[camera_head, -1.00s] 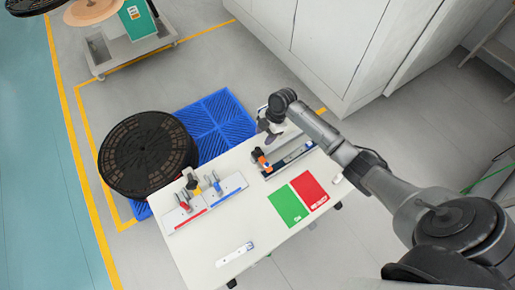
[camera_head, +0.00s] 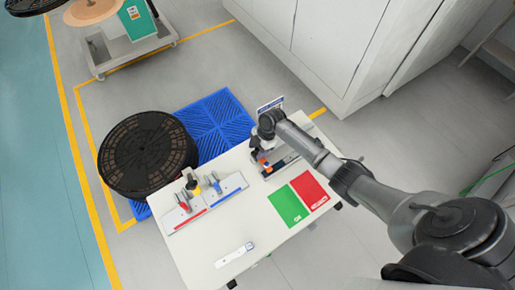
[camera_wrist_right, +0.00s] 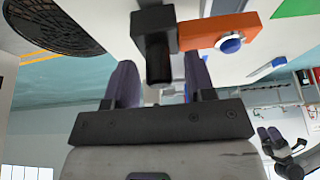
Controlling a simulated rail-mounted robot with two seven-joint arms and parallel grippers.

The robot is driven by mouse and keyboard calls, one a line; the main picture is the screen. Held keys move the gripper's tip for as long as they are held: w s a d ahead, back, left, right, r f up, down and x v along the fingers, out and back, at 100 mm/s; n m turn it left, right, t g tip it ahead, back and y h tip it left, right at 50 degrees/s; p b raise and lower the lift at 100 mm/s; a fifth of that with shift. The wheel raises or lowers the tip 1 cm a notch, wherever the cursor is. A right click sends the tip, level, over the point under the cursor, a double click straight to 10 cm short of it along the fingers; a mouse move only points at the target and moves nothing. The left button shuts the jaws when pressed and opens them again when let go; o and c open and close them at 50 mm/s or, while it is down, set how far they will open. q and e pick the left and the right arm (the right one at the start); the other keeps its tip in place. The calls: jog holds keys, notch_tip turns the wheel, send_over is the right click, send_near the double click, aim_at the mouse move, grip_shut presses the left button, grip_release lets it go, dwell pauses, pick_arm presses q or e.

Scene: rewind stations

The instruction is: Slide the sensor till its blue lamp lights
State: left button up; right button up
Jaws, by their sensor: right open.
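The sensor (camera_head: 264,161) shows orange and dark on a rail (camera_head: 284,162) at the table's back right edge. In the right wrist view it is a black block with a dark barrel (camera_wrist_right: 158,58) and an orange arm (camera_wrist_right: 205,31). A round blue piece with a pale rim (camera_wrist_right: 230,43) sits on the orange arm; I cannot tell if it is a lit lamp. My right gripper (camera_wrist_right: 159,82) is open, its two fingers on either side of the barrel, with no clear contact. A small distant gripper, likely my left (camera_wrist_right: 268,135), shows in the right wrist view.
Left of the rail stands a fixture (camera_head: 204,200) with red, yellow and blue parts. A green card (camera_head: 287,206) and a red card (camera_head: 309,190) lie in front of the rail. A white strip (camera_head: 235,254) lies near the front. A large black reel (camera_head: 147,153) stands beyond the table.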

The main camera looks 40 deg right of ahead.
grip_shut()
dwell(0.3)
jog(key=d, duration=0.3)
jog(key=s+d+b, duration=0.1)
jog(key=d, duration=0.3)
jog(key=d+b, duration=0.1)
jog(key=d, duration=0.3)
jog(key=shift+s+f, duration=0.1)
jog(key=shift+s, duration=0.2)
jog(key=shift+d, duration=0.4)
grip_release()
jog(key=shift+a, duration=0.1)
